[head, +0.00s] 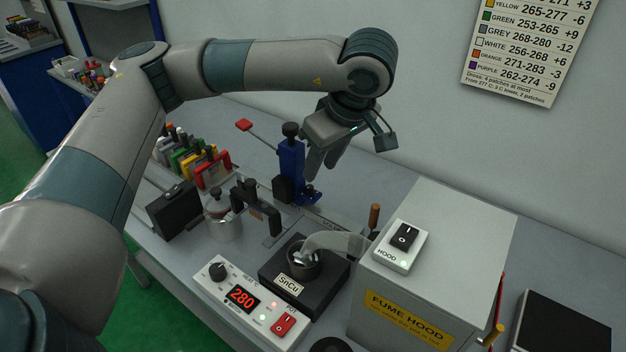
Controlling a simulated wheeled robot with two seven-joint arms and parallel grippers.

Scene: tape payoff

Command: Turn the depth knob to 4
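A blue upright device (290,168) stands on the bench near the middle of the head view, with a black knob (291,130) on its top. No depth scale or number can be read on it, so I cannot tell its setting. My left gripper (320,172) points down just right of the blue device. Its two fingers look parted, with nothing seen between them. It appears apart from the black knob. My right gripper is not in view.
Coloured cards (213,170) stand behind at left. A red-tipped lever (244,125) is beside the blue device.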

